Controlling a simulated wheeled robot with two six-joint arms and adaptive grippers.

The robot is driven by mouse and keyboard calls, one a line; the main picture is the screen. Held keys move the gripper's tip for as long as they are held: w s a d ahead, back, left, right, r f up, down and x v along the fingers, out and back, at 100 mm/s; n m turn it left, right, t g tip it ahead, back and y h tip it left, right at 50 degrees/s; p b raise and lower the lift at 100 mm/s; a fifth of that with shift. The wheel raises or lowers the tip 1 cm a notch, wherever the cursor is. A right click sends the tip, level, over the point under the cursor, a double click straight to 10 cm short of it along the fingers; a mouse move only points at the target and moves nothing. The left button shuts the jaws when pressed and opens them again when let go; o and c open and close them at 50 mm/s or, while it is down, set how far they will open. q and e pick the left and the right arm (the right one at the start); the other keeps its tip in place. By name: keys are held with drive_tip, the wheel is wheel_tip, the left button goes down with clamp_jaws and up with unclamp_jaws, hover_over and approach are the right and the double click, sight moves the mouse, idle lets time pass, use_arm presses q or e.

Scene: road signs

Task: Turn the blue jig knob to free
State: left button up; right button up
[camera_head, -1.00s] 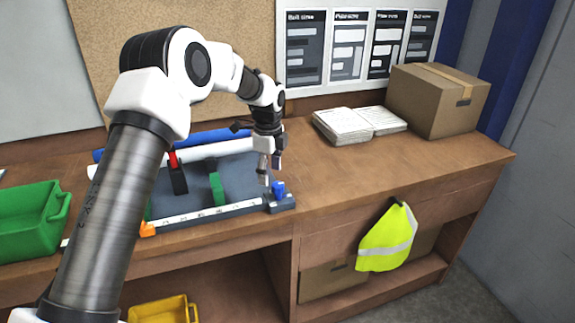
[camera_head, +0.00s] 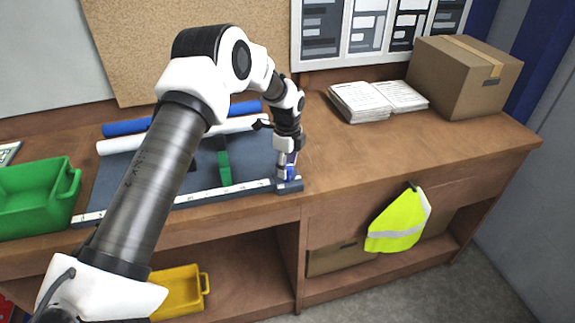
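The blue jig knob (camera_head: 290,173) stands on a dark block at the front right corner of the jig (camera_head: 255,165) on the workbench. My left gripper (camera_head: 287,166) points down right at the knob, with its fingers over and beside it. The fingers partly hide the knob, and I cannot tell whether they press on it. A green clamp piece (camera_head: 224,165) stands on the jig plate, left of the knob. A pale ruler strip (camera_head: 232,189) runs along the jig's front edge. My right gripper is not in view.
A blue roll (camera_head: 127,127) and a white roll (camera_head: 122,145) lie behind the jig. A green bin (camera_head: 38,200) stands at the left. Open papers (camera_head: 362,102) and a cardboard box (camera_head: 465,78) are at the back right. The bench right of the knob is clear.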

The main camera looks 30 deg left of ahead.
use_arm(q)
drive_tip(key=shift+s+d, duration=0.1)
drive_tip(key=shift+s, duration=0.5)
drive_tip(key=c, duration=0.3)
drive_tip(key=n, duration=0.2)
drive_tip(key=shift+f+n, duration=0.1)
drive_tip(key=shift+n, duration=0.3)
drive_tip(key=n, duration=0.9)
drive_tip(key=shift+n, duration=0.4)
drive_tip(key=n, duration=0.5)
drive_tip(key=shift+n, duration=0.3)
